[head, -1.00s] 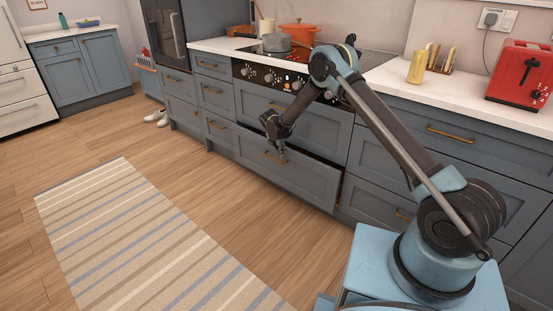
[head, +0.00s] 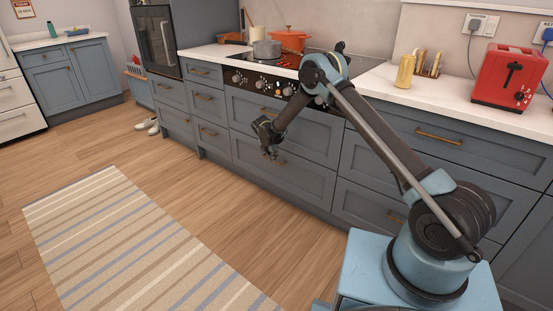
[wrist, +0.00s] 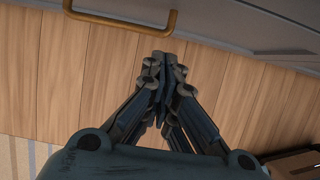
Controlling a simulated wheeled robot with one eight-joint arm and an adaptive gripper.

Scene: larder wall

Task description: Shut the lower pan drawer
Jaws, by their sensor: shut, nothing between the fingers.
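The lower pan drawer (head: 305,182) is the wide blue-grey front under the hob, below the upper pan drawer (head: 310,130). In the head view its front looks level with its neighbours, and no gap shows at its right edge. My gripper (head: 271,156) is at the drawer's front near its brass handle, partly hiding it. In the wrist view the closed fingertips (wrist: 162,58) are together and empty, in front of the brass handle (wrist: 125,22) and the grey drawer front (wrist: 225,20). I cannot tell whether the fingers touch the drawer.
The wooden floor (head: 275,230) in front of the drawers is clear. A striped rug (head: 135,240) lies at the left. The worktop above holds a grey pot (head: 266,49), an orange pot (head: 289,40), a yellow shaker (head: 404,71) and a red toaster (head: 508,78).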

